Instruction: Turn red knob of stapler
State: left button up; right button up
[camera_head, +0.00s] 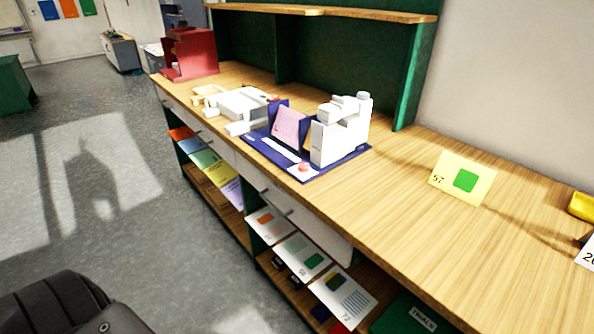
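A white block-shaped machine (325,143) stands upright on a dark blue mat (352,154) on the wooden counter; it may be the stapler, but I cannot tell for sure. A small round red knob (303,167) shows at the mat's front edge, left of the machine's foot. A second, lower white device (240,104) sits to its left, with a small red part at its back right. Neither of my grippers is in view, and nothing of mine touches these things.
A shelf (330,12) overhangs the back. Cards fill the racks below. Open floor (120,220) lies left.

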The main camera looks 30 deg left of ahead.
aim_at(302, 166)
jog(key=u, duration=1.15)
